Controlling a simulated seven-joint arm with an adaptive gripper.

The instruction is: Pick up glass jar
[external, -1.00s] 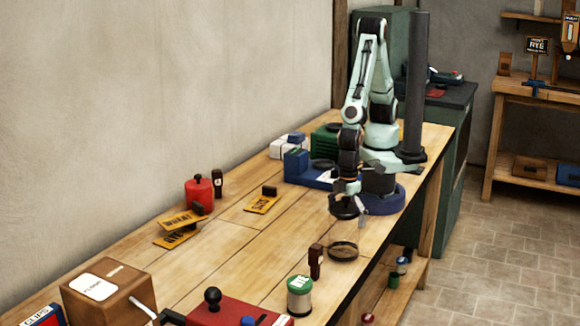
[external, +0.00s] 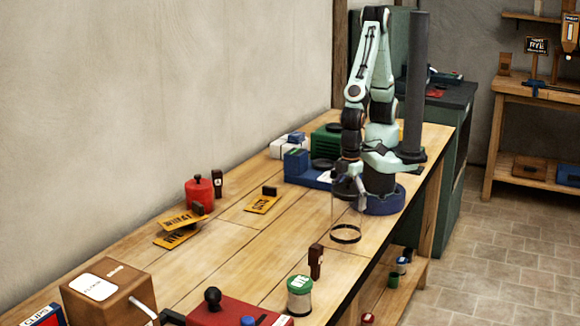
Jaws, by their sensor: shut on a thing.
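The glass jar (external: 346,216) is a clear, see-through cylinder with a dark ring at its bottom and a dark top. It is upright over the right part of the workbench, in front of my arm's base. My gripper (external: 348,187) is shut on the jar at its top, with the jar hanging below it. The jar's bottom appears a little above the bench, though the exact gap is hard to judge. The fingertips are small and partly lost against the dark top.
A dark wooden stamp-like piece (external: 316,261) and a green-lidded RYE tin (external: 300,295) stand nearer on the bench (external: 245,255). A blue device (external: 305,174) is behind left. Orange plates (external: 263,203) and a red canister (external: 199,194) lie further left. The bench's right edge is close.

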